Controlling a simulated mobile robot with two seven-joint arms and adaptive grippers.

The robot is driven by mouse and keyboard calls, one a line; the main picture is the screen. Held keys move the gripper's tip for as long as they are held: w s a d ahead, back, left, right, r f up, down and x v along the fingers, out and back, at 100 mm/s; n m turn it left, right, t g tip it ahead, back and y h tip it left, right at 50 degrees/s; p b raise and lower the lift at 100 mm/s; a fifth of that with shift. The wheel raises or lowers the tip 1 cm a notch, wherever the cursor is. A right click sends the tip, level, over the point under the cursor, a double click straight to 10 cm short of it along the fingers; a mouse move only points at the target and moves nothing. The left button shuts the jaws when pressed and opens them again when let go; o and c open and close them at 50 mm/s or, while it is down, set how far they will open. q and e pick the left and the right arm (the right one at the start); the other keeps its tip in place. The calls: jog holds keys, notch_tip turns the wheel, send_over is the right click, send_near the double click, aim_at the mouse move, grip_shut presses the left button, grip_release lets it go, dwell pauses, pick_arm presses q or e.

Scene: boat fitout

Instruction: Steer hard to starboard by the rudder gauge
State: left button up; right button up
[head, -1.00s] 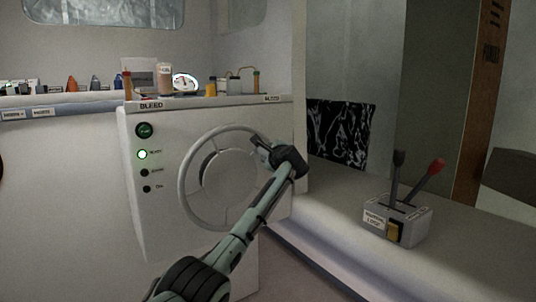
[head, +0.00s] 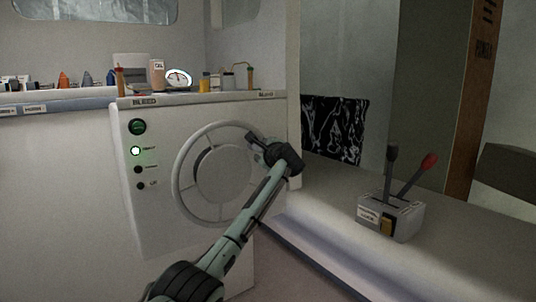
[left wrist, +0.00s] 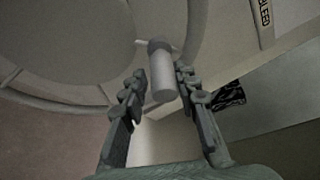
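The grey steering wheel (head: 179,184) is on the front of a white console, with a broad round hub (head: 221,172). A pale cylindrical knob (left wrist: 163,84) stands out from the wheel's rim in the left wrist view. My left gripper (head: 257,142) is at the wheel's upper right rim. In the left wrist view its two fingers (left wrist: 161,72) are apart on either side of the knob, with gaps showing. The round white gauge (head: 179,79) stands on top of the console; its reading is too small to tell. My right gripper is not in view.
The console face (head: 150,225) has a lit green-white lamp (head: 136,151) among dark ones. Small bottles (head: 157,75) stand on top. A lever box (head: 391,216) with black and red-knobbed levers sits on the bench at right. A dark patterned panel (head: 335,128) is behind.

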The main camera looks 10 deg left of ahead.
pick_arm(q)
jog(key=v, duration=1.1)
dwell(0.5)
